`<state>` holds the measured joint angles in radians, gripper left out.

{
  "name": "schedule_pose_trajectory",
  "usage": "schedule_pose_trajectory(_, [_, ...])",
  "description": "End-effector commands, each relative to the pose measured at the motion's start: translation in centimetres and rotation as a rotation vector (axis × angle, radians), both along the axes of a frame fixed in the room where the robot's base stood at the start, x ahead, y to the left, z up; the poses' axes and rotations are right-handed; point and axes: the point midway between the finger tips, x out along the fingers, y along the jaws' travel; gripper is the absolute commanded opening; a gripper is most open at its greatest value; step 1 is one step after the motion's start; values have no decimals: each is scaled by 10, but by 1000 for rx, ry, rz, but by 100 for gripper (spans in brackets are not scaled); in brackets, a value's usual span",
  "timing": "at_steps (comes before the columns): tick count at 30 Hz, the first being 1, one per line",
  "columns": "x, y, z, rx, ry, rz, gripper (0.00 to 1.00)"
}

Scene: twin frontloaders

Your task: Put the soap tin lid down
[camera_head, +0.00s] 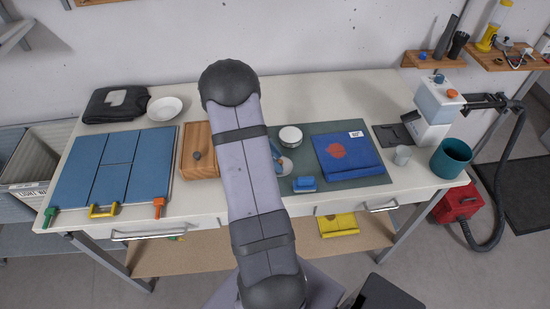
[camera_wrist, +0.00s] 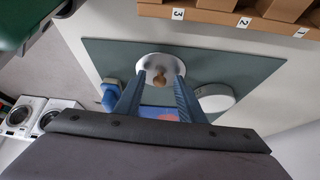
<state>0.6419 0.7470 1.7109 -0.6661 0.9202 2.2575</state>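The soap tin lid, a white disc with a brown knob (camera_wrist: 159,76), lies on or just above the grey-green mat (camera_wrist: 105,55). In the head view the lid (camera_head: 286,166) is partly hidden behind my arm. My gripper (camera_wrist: 160,80) is open, with its blue fingers on either side of the knob and gaps showing between. I cannot tell whether the lid touches the mat. The round white tin (camera_head: 290,136) stands on the mat close to the lid; it also shows in the wrist view (camera_wrist: 216,98).
A blue brush-like block (camera_head: 304,184) lies on the mat near the front. A blue folded cloth with a red patch (camera_head: 348,156) lies to the right. A wooden box (camera_head: 199,160) and blue panels (camera_head: 105,170) are left of my arm. Some bare mat surrounds the lid.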

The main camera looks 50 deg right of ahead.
Motion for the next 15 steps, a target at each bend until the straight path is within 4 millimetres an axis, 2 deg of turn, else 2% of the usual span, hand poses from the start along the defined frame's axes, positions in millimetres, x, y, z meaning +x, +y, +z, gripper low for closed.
schedule_pose_trajectory(9, [0, 0, 1, 1, 1, -1, 35])
schedule_pose_trajectory(15, [6, 3, 10, -3, -4, 1, 35])
